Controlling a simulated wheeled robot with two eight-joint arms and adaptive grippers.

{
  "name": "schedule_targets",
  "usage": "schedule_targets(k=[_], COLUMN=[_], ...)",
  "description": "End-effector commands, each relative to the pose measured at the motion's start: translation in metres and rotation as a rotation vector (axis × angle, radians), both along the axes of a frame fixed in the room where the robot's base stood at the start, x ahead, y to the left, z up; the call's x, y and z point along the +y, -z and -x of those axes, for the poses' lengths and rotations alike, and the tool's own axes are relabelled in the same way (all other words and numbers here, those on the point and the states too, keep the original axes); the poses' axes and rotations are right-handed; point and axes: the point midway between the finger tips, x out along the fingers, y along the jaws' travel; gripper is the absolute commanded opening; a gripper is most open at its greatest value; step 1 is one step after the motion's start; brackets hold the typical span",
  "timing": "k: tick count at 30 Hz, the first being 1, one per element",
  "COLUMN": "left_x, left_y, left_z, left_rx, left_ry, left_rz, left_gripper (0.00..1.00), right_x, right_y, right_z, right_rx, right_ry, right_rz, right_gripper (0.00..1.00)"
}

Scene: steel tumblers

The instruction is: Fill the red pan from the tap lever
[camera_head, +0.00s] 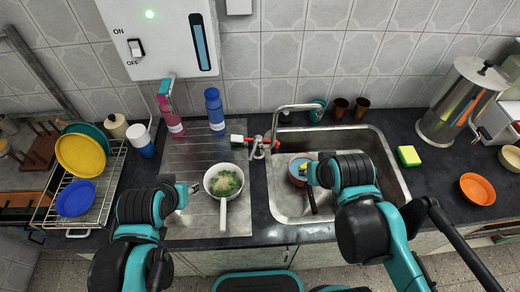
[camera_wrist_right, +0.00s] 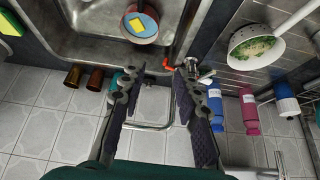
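The red pan (camera_head: 294,180) sits in the sink basin, its dark handle towards the front; something blue and yellow shows inside it. The pan (camera_wrist_right: 141,38) also shows in the right wrist view, beyond the fingertips. The tap spout (camera_head: 300,107) reaches over the back of the sink, with an orange-red lever (camera_head: 273,141) at its base. My right gripper (camera_head: 309,173) overlaps the pan's right side in the head view; the right wrist view shows its fingers (camera_wrist_right: 161,80) apart and empty. My left gripper (camera_head: 190,189) is left of the white pan; its opening is unclear.
A white pan (camera_head: 223,197) of green food stands on the drainboard (camera_head: 190,160). Pink (camera_head: 169,117) and blue (camera_head: 214,108) bottles stand behind. A sponge (camera_head: 408,156), an orange bowl (camera_head: 477,188) and a steel urn (camera_head: 458,100) are at right. A dish rack (camera_head: 93,205) is left.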

Motion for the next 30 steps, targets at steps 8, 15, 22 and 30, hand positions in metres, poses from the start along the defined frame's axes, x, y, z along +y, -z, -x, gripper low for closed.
schedule_targets(k=[8, 15, 22, 30], left_x=[0.000, 0.000, 0.000, 0.000], left_y=[-0.018, -0.030, -0.042, -0.053], left_z=[0.000, 0.000, 0.000, 0.000], left_rx=[0.000, 0.000, 0.000, 0.000], left_ry=[0.000, 0.000, 0.000, 0.000], left_rz=[0.000, 0.000, 0.000, 0.000], left_gripper=[0.40, 0.40, 0.40, 0.40], right_x=[0.033, 0.071, 0.113, 0.158], right_y=[-0.028, -0.025, -0.002, 0.038], right_z=[-0.060, -0.111, -0.155, -0.185], right_rx=[0.170, 0.314, 0.439, 0.545], right_ry=[0.062, 0.134, 0.218, 0.311], right_rz=[-0.034, -0.031, -0.003, 0.051], right_gripper=[0.32, 0.32, 0.32, 0.32])
